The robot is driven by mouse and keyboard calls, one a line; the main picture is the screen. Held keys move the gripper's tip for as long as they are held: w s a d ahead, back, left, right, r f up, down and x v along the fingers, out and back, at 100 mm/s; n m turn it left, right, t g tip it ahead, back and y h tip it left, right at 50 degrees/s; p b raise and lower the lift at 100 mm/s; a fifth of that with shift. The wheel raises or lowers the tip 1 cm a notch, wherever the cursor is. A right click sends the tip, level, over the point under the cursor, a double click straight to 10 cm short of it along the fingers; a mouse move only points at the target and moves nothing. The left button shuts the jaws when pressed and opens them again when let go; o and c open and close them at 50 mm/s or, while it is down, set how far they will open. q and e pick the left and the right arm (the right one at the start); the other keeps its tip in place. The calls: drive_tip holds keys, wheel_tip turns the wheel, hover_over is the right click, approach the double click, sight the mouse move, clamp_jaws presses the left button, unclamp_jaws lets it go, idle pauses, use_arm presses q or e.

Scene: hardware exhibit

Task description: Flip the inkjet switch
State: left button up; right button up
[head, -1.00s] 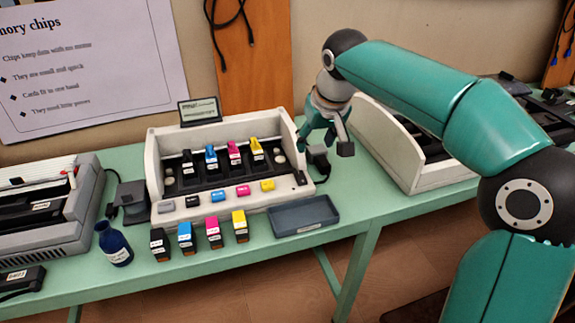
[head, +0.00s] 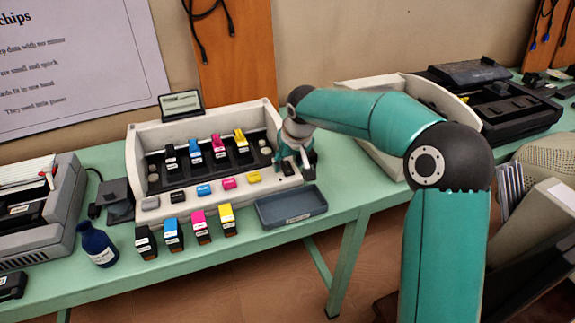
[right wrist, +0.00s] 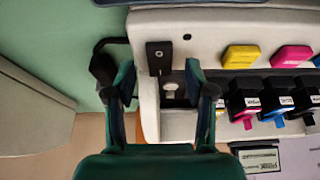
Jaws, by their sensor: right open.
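The inkjet printer (head: 262,185) is a cream open-topped unit on the green table, with ink cartridges inside and coloured buttons along its front. Its black switch (head: 288,168) sits at the front right corner; in the right wrist view the switch (right wrist: 158,58) is a dark plate on the cream panel. My right gripper (head: 297,166) is open and empty, pointing down over that corner. In the right wrist view its fingers (right wrist: 160,76) stand on either side of the switch's lower end; contact cannot be told. My left gripper is not in view.
A blue-grey tray (head: 292,208) lies at the printer's front right. Several loose cartridges (head: 201,226) stand in front, with a blue bottle (head: 96,245) at left. Another cream machine (head: 410,90) stands to the right. A black cable plug (right wrist: 103,68) sits beside the printer.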

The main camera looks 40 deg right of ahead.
drive_tip(key=shift+x, duration=0.8)
clamp_jaws()
drive_tip(key=shift+r+p, duration=0.2)
drive_tip(key=shift+p, duration=0.15)
drive_tip(key=g+p, duration=0.1)
drive_tip(key=p, duration=0.5)
drive_tip(key=w+g+p, duration=0.1)
drive_tip(key=g+p, duration=0.1)
drive_tip(key=p, duration=0.5)
drive_tip(key=shift+d+r+g+y, duration=0.1)
drive_tip(key=shift+r+g+y, duration=0.2)
drive_tip(key=shift+r+y, duration=0.1)
drive_tip(key=shift+f+p, duration=0.25)
drive_tip(key=shift+p, duration=0.25)
drive_tip(key=shift+f+g, duration=0.15)
drive_tip(key=shift+g, duration=0.15)
unclamp_jaws()
